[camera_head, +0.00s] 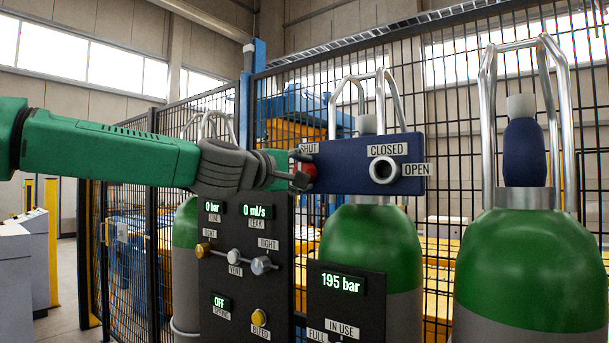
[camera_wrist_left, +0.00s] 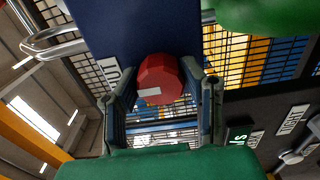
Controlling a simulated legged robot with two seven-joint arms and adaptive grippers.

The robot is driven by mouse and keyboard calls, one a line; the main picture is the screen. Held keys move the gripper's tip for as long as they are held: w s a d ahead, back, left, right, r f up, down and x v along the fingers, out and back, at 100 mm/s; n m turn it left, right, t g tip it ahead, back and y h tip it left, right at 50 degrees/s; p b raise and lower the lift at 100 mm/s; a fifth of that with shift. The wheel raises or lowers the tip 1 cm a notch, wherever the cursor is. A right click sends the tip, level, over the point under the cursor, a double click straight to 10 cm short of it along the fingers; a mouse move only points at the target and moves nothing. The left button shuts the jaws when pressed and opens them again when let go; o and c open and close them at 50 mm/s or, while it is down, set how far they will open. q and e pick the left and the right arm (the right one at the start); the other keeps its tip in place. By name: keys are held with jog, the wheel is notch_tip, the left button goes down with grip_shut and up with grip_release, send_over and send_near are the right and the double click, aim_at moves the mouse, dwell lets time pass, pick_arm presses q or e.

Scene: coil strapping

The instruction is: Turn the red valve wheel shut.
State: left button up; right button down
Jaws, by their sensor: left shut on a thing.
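The red valve wheel (camera_head: 308,171) sits at the left end of a dark blue block, beside a label reading SHUT. My left gripper (camera_head: 300,178) reaches it from the left, and its fingers cover part of the wheel. In the left wrist view the wheel (camera_wrist_left: 160,79) is a red many-sided knob with a pale mark, and the fingers of my left gripper (camera_wrist_left: 162,92) stand on both sides of it, shut on it. The blue block (camera_head: 344,163) also carries a round silver port with labels CLOSED and OPEN. My right gripper is not in view.
A black panel (camera_head: 215,281) with displays and small knobs stands below my left gripper. A second panel (camera_head: 345,312) reads 195 bar. Green cylinders (camera_head: 530,262) with metal guard frames stand at the middle and right. A black mesh fence (camera_head: 447,133) runs behind.

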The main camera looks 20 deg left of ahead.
pick_arm(q)
jog(key=shift+a+r, duration=0.1)
jog(key=shift+a, duration=0.1)
jog(key=o, duration=1.1)
jog(key=shift+w, duration=0.1)
jog(key=shift+o, duration=0.2)
jog(key=shift+w+a+f, duration=0.1)
jog(key=shift+a+f, duration=0.05)
jog(key=shift+f, duration=0.05)
jog(key=shift+s+a, duration=0.1)
jog(key=shift+s, duration=0.15)
jog(key=v, duration=1.1)
jog(key=shift+a, duration=0.2)
jog(key=shift+s+d+f, duration=0.15)
jog(key=shift+d, duration=0.05)
